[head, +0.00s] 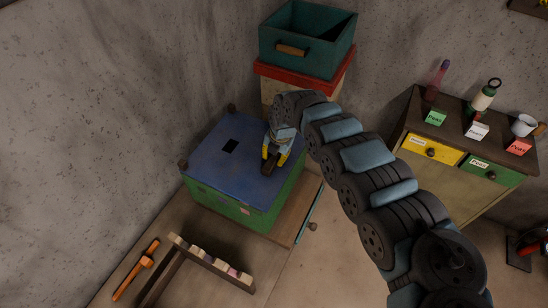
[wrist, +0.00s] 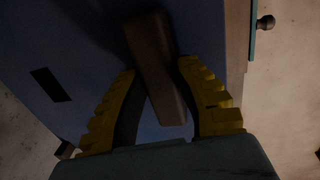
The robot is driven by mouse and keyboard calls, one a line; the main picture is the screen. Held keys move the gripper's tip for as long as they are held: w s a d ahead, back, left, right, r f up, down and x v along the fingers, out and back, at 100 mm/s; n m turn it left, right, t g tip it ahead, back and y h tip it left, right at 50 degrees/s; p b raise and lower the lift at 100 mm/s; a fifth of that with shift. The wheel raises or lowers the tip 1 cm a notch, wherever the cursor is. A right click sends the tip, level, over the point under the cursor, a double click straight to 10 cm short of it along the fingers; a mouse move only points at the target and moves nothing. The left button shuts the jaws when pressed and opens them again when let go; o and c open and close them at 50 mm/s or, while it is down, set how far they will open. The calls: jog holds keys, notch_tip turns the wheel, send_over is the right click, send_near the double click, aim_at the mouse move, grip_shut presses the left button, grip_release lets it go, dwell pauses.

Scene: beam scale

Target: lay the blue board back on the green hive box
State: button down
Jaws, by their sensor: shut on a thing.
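The blue board (head: 215,165) lies flat over the top of the green hive box (head: 232,207), roughly in line with its edges. I cannot tell whether a thin gap stays between them. The board has a dark slot (head: 230,146) and a dark wooden handle (head: 268,169). My gripper (head: 273,158) is over the board's right part, its yellow fingers on both sides of the handle and shut on it. In the wrist view the handle (wrist: 157,75) stands slanted between my fingers (wrist: 158,66), with the blue board (wrist: 75,35) behind it.
The box stands on a wooden table (head: 290,228). A wooden rack (head: 212,262) and an orange tool (head: 137,270) lie in front. Behind stands a teal crate (head: 308,52) on a red-topped stack. A cabinet (head: 450,185) with labelled drawers, bottles and a cup is at right.

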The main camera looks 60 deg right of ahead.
jog(key=shift+f, duration=0.55)
dwell(0.4)
jog(key=c, duration=0.8)
grip_release()
jog(key=r, duration=0.4)
jog(key=s+r, duration=0.1)
jog(key=r, duration=0.3)
jog(key=s+r, duration=0.1)
jog(key=r, duration=0.3)
jog(key=shift+w, duration=0.15)
